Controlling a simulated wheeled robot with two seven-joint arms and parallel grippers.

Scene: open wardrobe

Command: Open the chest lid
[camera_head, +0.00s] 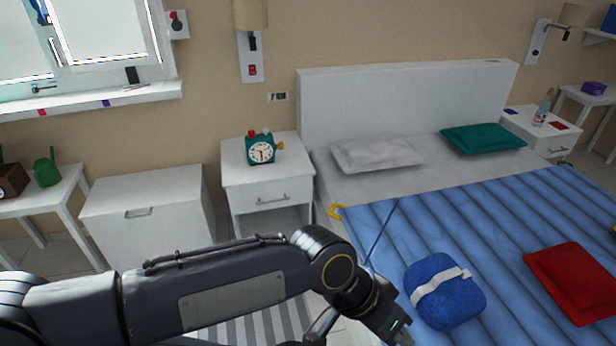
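The white chest (135,185) stands against the wall under the window, left of the nightstand. Its lid looks closed, and a metal handle (139,213) shows on its upper front. The lower front of the chest is hidden behind my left arm. My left arm comes in from the left and reaches across the lower picture, past the chest. My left gripper (396,331) is at the bottom edge beside the bed, well away from the chest and partly cut off, so its fingers cannot be made out. My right gripper is not in view.
A nightstand (265,185) with a green alarm clock (261,150) stands right of the chest. The bed (450,225) fills the right, with a blue bag (440,300) on it. A white side table (62,190) is left of the chest. A striped rug (285,322) lies below.

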